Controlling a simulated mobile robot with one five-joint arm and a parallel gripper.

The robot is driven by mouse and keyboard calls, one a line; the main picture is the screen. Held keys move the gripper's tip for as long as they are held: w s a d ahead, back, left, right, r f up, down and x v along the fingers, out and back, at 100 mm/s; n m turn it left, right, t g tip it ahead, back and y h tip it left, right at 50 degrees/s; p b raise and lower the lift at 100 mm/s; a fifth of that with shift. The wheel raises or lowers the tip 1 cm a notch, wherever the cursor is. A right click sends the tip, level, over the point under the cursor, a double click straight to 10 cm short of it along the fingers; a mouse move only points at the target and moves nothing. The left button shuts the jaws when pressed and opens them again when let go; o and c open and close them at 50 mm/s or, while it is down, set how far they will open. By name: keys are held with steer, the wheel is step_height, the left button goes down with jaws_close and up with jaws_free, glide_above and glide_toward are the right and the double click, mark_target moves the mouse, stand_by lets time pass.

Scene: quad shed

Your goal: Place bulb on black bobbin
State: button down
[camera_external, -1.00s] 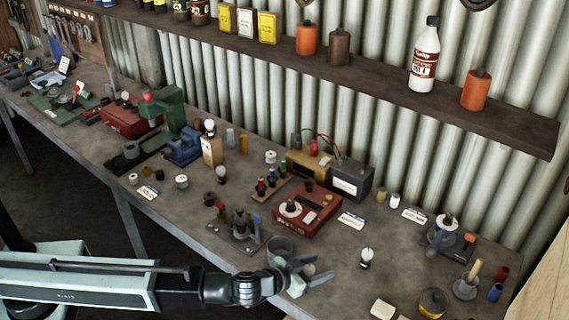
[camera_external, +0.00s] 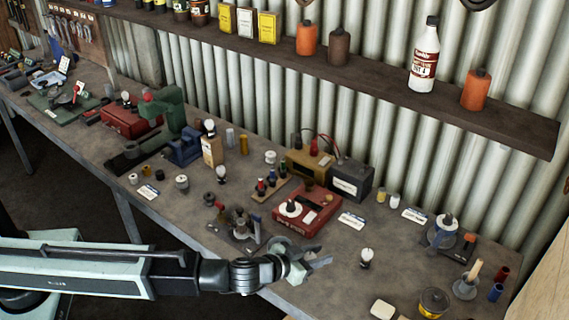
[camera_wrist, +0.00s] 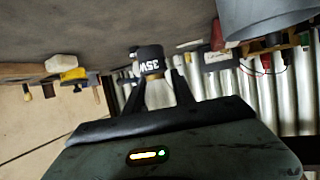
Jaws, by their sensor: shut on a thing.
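My gripper (camera_external: 318,260) is over the front edge of the bench in the external view. In the wrist view its two dark fingers (camera_wrist: 162,92) are shut on a bulb (camera_wrist: 158,95). They hold it by the pale glass, and its black base marked 35W points away from the palm. The held bulb is not clear in the external view. A small dark bobbin (camera_external: 210,198) stands on the bench, left of and behind my gripper, apart from it; I take it for the black bobbin, though its details are too small to be sure.
A dark-based fixture with a grey post (camera_external: 240,226) stands close behind-left of my gripper. A red instrument (camera_external: 304,211) is behind it. Another bulb (camera_external: 366,257) stands to the right. A yellow tin (camera_external: 433,302) is at front right. Bench around the standing bulb is clear.

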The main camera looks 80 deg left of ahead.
step_height(320, 180, up, 5)
steer(key=p, duration=0.3)
steer(key=shift+f, duration=0.15)
